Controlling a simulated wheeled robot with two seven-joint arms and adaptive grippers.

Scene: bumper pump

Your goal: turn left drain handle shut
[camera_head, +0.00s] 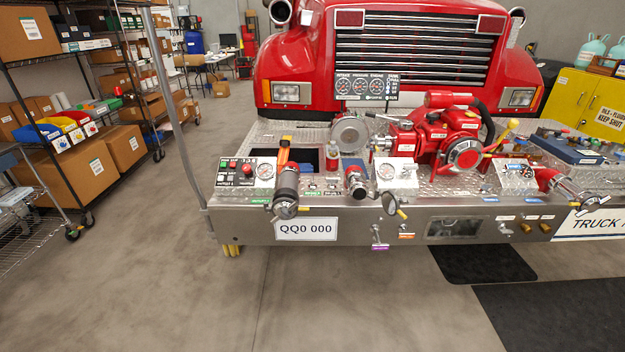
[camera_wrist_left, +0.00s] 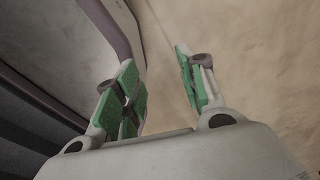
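The truck's front bumper (camera_head: 340,228) carries several small fittings. A small silver handle (camera_head: 376,233) hangs on its front face above a purple tag (camera_head: 380,246), left of an orange tag (camera_head: 406,236). The tag texts are too small to read, so I cannot tell for sure which fitting is the left drain handle. My left gripper (camera_wrist_left: 157,58) shows in the left wrist view, its green-padded fingers apart with nothing between them. Bare floor and a dark edge lie beyond it. Neither gripper shows in the head view.
A hose nozzle (camera_head: 286,190) sticks out over the bumper's left part, and another (camera_head: 356,182) stands near the middle. A red pump (camera_head: 440,135) sits on the deck. Shelving (camera_head: 75,130) stands at left. The floor (camera_head: 330,300) before the bumper is clear, with black mats at right.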

